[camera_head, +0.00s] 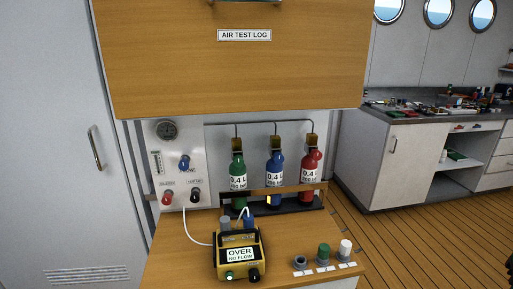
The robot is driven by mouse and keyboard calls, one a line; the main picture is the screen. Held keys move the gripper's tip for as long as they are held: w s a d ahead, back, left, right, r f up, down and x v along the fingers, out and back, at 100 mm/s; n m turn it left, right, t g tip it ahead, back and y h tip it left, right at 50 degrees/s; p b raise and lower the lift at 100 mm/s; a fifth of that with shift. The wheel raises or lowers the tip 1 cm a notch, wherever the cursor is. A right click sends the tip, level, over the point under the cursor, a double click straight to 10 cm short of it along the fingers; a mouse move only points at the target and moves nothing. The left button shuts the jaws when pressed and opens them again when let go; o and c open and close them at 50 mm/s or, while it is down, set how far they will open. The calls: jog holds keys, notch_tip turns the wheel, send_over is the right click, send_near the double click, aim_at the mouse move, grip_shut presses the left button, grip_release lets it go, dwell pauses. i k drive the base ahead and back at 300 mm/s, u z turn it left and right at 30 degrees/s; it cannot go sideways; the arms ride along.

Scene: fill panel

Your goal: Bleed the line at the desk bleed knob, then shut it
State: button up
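A red knob (167,198) sits low on the pale panel (197,145) at the left, under a small label that seems to read "BLEED". A black knob (195,195) is beside it, its label too small to read surely. A blue knob (184,163) is higher on the panel, below a round dark gauge (166,130) and right of a narrow flow tube (156,163). A yellow tester (239,254) on the wooden desk shows "OVER / NO FLOW", with a green light or button and a black knob on its front. Whether any knob is open cannot be told. My gripper is not in view.
Green (238,167), blue (275,168) and red (311,170) cylinders stand in a rack behind the desk (185,262). Grey, green and white caps or knobs (323,252) line the desk's right front. A wooden board marked "AIR TEST LOG" (244,35) overhangs above.

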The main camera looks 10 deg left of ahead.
aim_at(167, 200)
jog(key=u, duration=1.3)
jog(key=k, duration=0.5)
jog(key=u, duration=0.55)
jog(key=i, duration=0.65)
jog(key=z, duration=0.15)
